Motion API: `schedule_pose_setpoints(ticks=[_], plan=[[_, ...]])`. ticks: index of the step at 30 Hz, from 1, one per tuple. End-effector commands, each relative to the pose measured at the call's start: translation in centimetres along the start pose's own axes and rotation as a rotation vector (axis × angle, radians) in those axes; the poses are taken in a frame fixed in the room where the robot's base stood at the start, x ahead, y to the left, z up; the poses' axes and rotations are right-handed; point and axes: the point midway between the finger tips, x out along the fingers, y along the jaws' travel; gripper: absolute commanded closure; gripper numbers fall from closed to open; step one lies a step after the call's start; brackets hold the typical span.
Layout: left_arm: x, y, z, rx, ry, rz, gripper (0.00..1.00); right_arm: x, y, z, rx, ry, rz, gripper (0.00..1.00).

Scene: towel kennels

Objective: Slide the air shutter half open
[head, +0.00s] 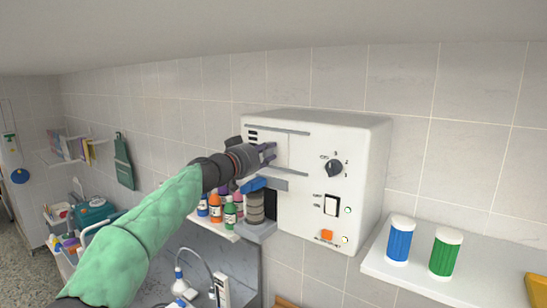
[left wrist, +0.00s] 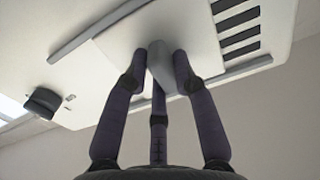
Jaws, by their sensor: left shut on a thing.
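The air shutter is a pale plate (left wrist: 190,30) between two grey rails on the front of a white wall-mounted box (head: 305,205). A grey knob (left wrist: 158,58) sticks out from the plate. Dark vent slots (left wrist: 238,27) lie uncovered beside the plate; some also show at the box's upper left in the head view (head: 252,136). My left gripper (head: 268,153) reaches the shutter from the left, and its fingers are shut around the knob in the left wrist view (left wrist: 158,75). In the head view the gripper hides the knob and part of the vent. My right gripper is not in view.
The box carries a black dial (head: 334,168), a white rocker switch (head: 331,205) and an orange button (head: 327,235). Below left stand several bottles (head: 215,208) and a ribbed grey cylinder (head: 255,208). A white shelf at right holds blue (head: 399,241) and green (head: 444,254) canisters.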

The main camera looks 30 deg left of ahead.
Motion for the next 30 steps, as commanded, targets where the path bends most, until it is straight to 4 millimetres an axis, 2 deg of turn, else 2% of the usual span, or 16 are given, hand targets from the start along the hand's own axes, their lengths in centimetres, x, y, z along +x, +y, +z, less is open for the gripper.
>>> schedule_pose_setpoints(ticks=[7,8,9,10,22,26,30], plan=[[0.0,0.1,0.1,-0.001,-0.002,0.003,1.00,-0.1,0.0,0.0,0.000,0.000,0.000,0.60],[0.0,0.1,0.1,-0.001,-0.002,0.003,0.64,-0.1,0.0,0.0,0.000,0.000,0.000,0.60],[0.0,0.1,0.1,-0.001,-0.002,0.003,0.53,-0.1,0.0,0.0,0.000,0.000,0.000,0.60],[0.0,0.1,0.1,-0.001,-0.002,0.003,0.48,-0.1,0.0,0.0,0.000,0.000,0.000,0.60],[-0.3,0.1,0.1,0.000,-0.002,0.002,0.48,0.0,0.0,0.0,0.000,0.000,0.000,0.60],[-1.5,0.0,0.0,-0.001,-0.002,0.000,0.48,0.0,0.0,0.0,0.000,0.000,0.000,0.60],[-3.7,0.0,0.0,-0.001,-0.001,-0.001,0.48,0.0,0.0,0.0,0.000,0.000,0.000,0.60]])
